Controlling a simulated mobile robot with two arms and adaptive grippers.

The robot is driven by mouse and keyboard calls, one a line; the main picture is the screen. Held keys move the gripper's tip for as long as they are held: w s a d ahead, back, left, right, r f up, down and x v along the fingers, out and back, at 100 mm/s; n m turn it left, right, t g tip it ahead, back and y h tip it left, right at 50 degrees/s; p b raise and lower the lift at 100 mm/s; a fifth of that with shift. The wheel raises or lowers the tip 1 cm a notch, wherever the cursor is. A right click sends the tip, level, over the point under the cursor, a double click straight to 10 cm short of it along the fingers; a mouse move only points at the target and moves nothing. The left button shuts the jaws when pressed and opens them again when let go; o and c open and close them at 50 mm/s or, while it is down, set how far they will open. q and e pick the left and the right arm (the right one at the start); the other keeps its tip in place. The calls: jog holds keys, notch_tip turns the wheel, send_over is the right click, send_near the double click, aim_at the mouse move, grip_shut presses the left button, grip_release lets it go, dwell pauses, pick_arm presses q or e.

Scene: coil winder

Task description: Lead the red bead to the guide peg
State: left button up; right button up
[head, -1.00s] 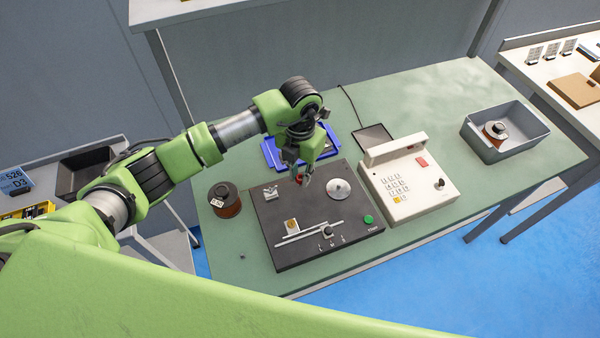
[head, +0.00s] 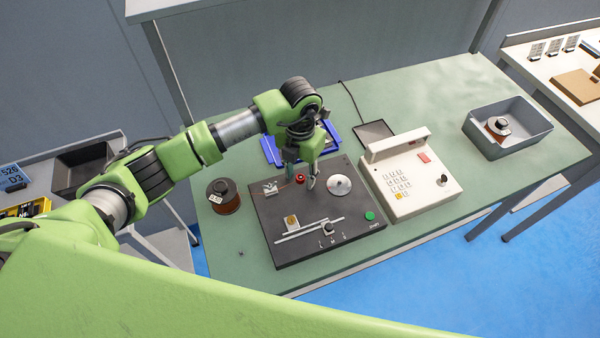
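The black coil winder (head: 270,248) lies on the green bench. A small red piece, probably the red bead (head: 300,178), shows near its back edge. My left gripper (head: 312,182) points down over the back of the winder, just right of the red piece. I cannot tell whether they touch, or how far apart the fingers are. A silver disc (head: 340,187) is right of the gripper, and a small silver bracket (head: 270,188) is to the left. I cannot make out which part is the guide peg. My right gripper is out of view.
A copper-coloured spool (head: 224,198) stands left of the winder. A cream keypad unit (head: 415,200) stands close on its right. A blue tray (head: 270,152) is behind, partly hidden by my arm. A grey bin (head: 530,137) holds another spool.

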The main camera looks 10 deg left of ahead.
pick_arm(q)
notch_tip(320, 180, up, 12)
dwell(0.6)
jog(key=shift+c, duration=0.3)
dwell(1.8)
